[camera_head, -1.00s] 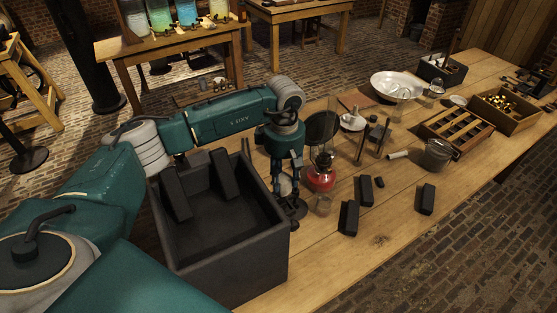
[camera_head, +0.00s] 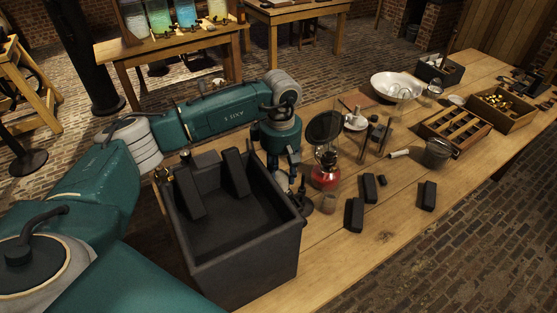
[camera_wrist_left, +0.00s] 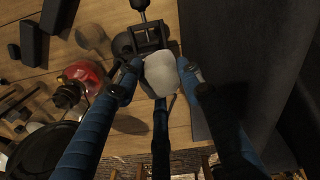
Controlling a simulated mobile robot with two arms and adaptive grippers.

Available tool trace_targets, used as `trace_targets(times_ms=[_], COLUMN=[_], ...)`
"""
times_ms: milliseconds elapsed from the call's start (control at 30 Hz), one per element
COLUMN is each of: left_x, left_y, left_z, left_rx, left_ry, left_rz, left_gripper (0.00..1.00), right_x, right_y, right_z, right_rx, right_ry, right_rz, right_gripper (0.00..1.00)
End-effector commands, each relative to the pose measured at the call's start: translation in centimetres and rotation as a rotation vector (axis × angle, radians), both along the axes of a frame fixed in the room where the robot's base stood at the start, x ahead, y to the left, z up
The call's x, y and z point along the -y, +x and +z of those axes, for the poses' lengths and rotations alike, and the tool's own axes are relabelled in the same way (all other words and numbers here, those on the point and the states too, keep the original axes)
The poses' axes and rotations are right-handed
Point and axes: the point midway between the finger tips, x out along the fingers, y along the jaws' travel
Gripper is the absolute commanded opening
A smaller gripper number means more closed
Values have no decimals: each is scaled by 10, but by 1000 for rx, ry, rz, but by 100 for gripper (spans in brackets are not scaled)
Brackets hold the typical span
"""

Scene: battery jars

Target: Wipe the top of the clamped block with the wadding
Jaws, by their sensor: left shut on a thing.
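My left gripper (camera_head: 291,184) points down between the black trough and the red lamp. In the left wrist view its fingers (camera_wrist_left: 160,78) are shut on the pale, rounded wadding (camera_wrist_left: 162,74). A dark clamp stand (camera_wrist_left: 140,38) shows just beyond the wadding in that view; its round base (camera_head: 304,204) shows beside the trough in the head view. The wadding overlaps the clamp jaws in the wrist view, and I cannot tell whether it touches anything there. The clamped block is not clearly made out behind the wadding and fingers. My right gripper is not in view.
The deep black trough (camera_head: 245,258) stands close on the left of my gripper. The red lamp (camera_head: 325,175) and a dark round disc (camera_head: 325,127) stand close on the right. Several black blocks, one at the front (camera_head: 354,214), lie on the bench.

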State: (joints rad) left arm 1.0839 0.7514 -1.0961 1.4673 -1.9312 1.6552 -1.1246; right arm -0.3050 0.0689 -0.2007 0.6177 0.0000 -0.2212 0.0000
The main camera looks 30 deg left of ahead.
Motion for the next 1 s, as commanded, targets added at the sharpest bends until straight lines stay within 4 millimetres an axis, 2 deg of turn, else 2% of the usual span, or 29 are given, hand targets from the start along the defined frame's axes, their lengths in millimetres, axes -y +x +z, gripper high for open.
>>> trace_targets(times_ms=[200, 500, 1000], left_x=[0, 2, 2], left_y=[0, -1, -1], left_z=[23, 46, 47], left_rx=[2, 1, 1], left_ry=[1, 0, 0], left_rz=[5, 11, 12], left_gripper=[17, 17, 17], right_x=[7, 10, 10], right_y=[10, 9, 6], right_z=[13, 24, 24], right_rx=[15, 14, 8], right_ry=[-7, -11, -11], right_rz=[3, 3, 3], right_gripper=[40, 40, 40])
